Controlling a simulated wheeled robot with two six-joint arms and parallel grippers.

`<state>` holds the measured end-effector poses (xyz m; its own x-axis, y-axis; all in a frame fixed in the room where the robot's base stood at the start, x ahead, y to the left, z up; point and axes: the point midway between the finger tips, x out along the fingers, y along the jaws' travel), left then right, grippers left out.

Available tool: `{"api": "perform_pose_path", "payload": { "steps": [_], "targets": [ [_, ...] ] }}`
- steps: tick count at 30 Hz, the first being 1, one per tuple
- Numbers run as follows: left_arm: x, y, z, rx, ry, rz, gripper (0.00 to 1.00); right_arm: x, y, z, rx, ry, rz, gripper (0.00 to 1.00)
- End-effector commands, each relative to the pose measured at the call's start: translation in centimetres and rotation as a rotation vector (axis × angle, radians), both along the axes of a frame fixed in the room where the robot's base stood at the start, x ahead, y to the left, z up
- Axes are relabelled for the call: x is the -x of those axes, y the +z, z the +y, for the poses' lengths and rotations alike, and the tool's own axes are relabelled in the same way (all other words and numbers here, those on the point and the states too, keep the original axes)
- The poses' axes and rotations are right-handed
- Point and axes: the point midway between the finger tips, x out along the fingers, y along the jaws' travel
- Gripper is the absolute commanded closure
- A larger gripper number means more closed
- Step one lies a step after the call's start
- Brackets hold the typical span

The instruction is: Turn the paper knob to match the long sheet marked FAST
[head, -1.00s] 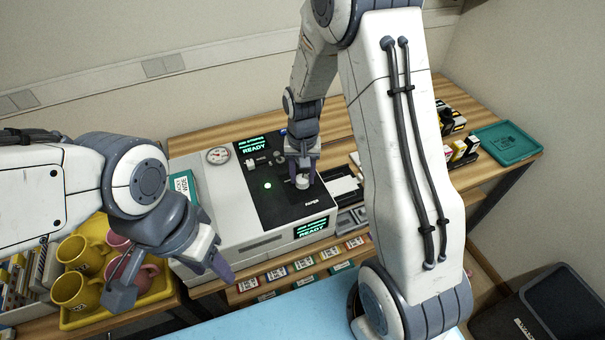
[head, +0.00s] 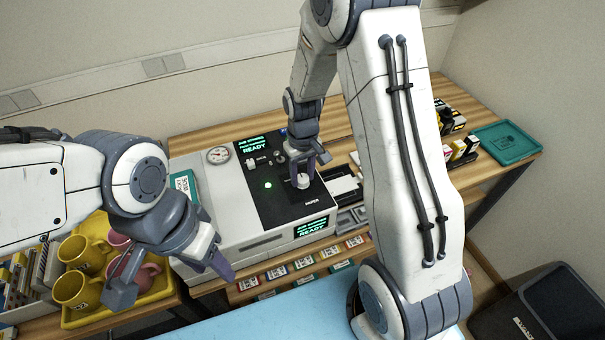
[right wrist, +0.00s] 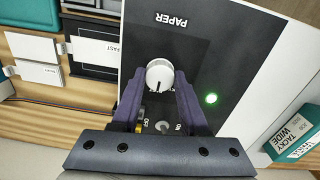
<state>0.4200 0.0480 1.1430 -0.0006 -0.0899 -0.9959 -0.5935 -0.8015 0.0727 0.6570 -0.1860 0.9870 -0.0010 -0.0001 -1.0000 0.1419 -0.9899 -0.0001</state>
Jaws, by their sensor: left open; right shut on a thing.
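The white paper knob (head: 303,182) sits on the machine's black panel, beside the word PAPER. It also shows in the right wrist view (right wrist: 160,74), with a dark pointer mark near its lower edge. My right gripper (head: 305,174) is shut on the knob, one purple finger on each side in the right wrist view (right wrist: 160,90). A white sheet marked FAST (right wrist: 95,52) lies beside the machine at left in that view. My left gripper (head: 172,282) is open and empty, over the front left near the yellow tray.
The white machine (head: 225,225) has a gauge and green READY screens. Mugs stand in a yellow tray (head: 162,289) at left. Small labelled cards (head: 304,263) line the front. A green tray (head: 506,142) lies far right. A dark bin (head: 545,305) stands at lower right.

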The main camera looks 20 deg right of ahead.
Motion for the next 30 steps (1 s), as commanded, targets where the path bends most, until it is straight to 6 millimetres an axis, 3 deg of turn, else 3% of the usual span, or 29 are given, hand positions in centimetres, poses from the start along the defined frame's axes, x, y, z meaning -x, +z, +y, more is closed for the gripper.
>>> {"api": "perform_pose_path", "payload": {
  "steps": [10,11,12,13,23,30],
  "targets": [
    [0.0,0.0,0.0,0.000,0.000,0.000,0.50,-0.1,0.1,-0.1,0.001,0.002,-0.002,1.00],
    [0.0,0.0,0.0,0.000,0.000,0.000,0.50,-0.1,0.1,-0.1,0.001,0.002,-0.002,0.48],
    [0.0,0.0,0.0,0.000,0.000,0.000,0.50,-0.1,0.1,-0.1,0.001,0.002,-0.002,0.33],
    [0.0,0.0,0.0,0.000,0.000,0.000,0.50,-0.1,0.1,-0.1,0.001,0.001,-0.002,0.26],
    [0.0,0.0,0.0,0.000,0.000,0.000,0.50,-0.1,0.2,0.0,0.001,0.001,-0.002,0.26],
    [0.0,-0.7,0.0,0.000,0.000,0.000,0.50,-0.2,3.4,-0.1,0.001,0.001,-0.008,0.26]
  ]
}}
